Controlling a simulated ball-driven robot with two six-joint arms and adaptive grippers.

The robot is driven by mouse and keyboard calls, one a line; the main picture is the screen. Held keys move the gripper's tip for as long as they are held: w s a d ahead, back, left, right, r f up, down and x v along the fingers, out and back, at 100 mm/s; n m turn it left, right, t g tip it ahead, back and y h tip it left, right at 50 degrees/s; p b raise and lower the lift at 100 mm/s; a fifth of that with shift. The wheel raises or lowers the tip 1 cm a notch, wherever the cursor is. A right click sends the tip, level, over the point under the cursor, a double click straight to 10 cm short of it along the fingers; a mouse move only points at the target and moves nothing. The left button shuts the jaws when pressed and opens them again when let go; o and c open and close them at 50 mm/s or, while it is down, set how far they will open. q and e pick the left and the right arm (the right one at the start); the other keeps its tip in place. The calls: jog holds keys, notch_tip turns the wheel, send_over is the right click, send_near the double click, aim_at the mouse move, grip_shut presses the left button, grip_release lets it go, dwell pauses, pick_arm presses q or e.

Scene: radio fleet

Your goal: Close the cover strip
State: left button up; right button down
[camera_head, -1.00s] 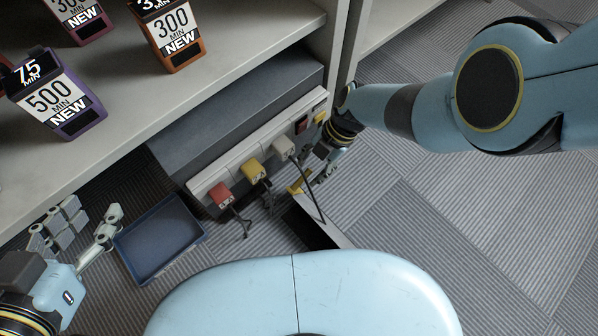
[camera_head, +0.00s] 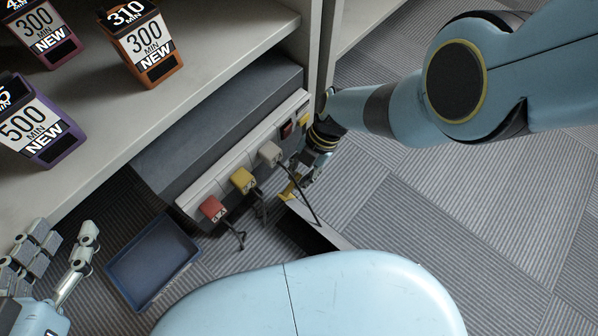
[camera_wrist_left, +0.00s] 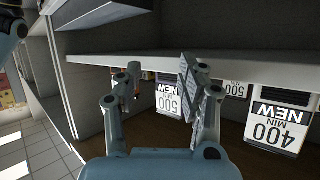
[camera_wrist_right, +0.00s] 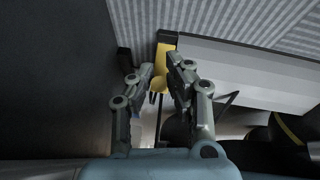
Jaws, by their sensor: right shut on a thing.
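The cover strip (camera_head: 318,228) is a long pale panel. It hangs open beside the white power strip (camera_head: 220,178), on the floor side, with a dark gap between them. A yellow tab (camera_head: 289,190) sits at its far end. My right gripper (camera_head: 301,180) is at this tab, its fingers closed around the yellow piece (camera_wrist_right: 160,82); the strip (camera_wrist_right: 250,75) extends to the right in the right wrist view. My left gripper (camera_head: 60,268) is open and empty by the shelf; its spread fingers also show in the left wrist view (camera_wrist_left: 158,82).
Red (camera_head: 212,208), yellow (camera_head: 243,180) and white (camera_head: 270,152) plugs with dark cables sit in the power strip. A blue tray (camera_head: 153,262) lies on the floor. Boxed goods (camera_head: 146,42) stand on the shelf above. Carpet to the right is clear.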

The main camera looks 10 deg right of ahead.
jog(key=shift+a, duration=0.1)
jog(key=shift+a+r, duration=0.1)
jog(key=shift+r, duration=0.05)
jog(key=shift+s+a+p, duration=0.1)
jog(key=shift+p, duration=0.25)
pick_arm(q)
jog(key=shift+s+a+f+g+p, duration=0.25)
jog(key=shift+s+f+g+p, duration=0.1)
jog(key=shift+s+f+g, duration=0.75)
pick_arm(e)
jog(key=shift+s+a+t+h, duration=0.15)
jog(key=shift+a+t+h, duration=0.15)
jog(key=shift+t+h, duration=0.15)
pick_arm(q)
jog(key=shift+w, duration=0.15)
pick_arm(e)
jog(key=c, duration=1.3)
grip_release()
jog(key=shift+v, duration=6)
